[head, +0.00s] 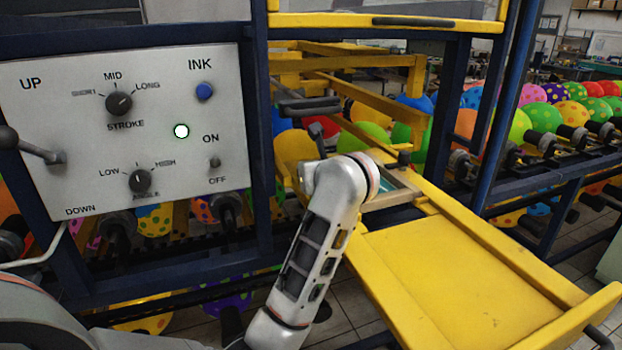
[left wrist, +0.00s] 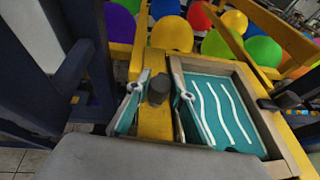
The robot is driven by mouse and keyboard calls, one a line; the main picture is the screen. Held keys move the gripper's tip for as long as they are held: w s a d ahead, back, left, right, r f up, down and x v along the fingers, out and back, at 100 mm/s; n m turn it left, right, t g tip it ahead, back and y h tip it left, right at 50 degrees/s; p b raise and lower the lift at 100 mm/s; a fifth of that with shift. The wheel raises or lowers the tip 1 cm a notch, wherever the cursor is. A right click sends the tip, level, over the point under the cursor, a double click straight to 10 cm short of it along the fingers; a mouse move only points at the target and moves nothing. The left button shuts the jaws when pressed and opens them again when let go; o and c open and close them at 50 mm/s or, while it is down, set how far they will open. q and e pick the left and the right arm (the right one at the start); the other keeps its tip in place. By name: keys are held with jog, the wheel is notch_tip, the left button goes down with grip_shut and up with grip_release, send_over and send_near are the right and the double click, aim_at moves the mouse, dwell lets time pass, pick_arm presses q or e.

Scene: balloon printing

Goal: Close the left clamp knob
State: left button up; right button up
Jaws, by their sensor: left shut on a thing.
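The left clamp knob (left wrist: 159,89) is a short dark cylinder on the yellow bar, just left of the print screen, in the left wrist view. My left gripper (left wrist: 160,103) has its two teal-padded fingers on either side of it and is shut on it. The print screen (left wrist: 210,66) is teal with white wavy lines in a pale frame. In the head view its frame (head: 389,200) shows partly behind my left arm, whose wrist hides the gripper and the knob. A second dark knob (head: 404,158) stands at the screen's right. My right gripper is not in view.
A control panel (head: 60,110) with dials and switches stands at the left, on dark blue posts. A flat yellow tray (head: 455,265) extends toward the front right. Yellow beams (head: 350,60) and colored balloons (head: 543,118) lie behind and to the right.

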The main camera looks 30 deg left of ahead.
pick_arm(q)
jog(key=shift+m+t+h+b, duration=0.4)
jog(key=shift+m+t+h, duration=0.4)
jog(key=shift+m+h, duration=0.3)
jog(key=shift+m+t+h, duration=0.4)
jog(key=shift+m+h, duration=0.3)
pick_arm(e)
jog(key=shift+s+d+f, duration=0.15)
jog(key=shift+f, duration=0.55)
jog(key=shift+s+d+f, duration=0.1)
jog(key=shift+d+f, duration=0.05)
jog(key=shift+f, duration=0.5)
pick_arm(q)
jog(key=shift+h, duration=0.3)
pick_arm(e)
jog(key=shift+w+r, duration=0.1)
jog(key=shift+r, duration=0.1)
pick_arm(q)
jog(key=o, duration=1.1)
jog(key=shift+o, duration=0.2)
jog(key=v, duration=1.2)
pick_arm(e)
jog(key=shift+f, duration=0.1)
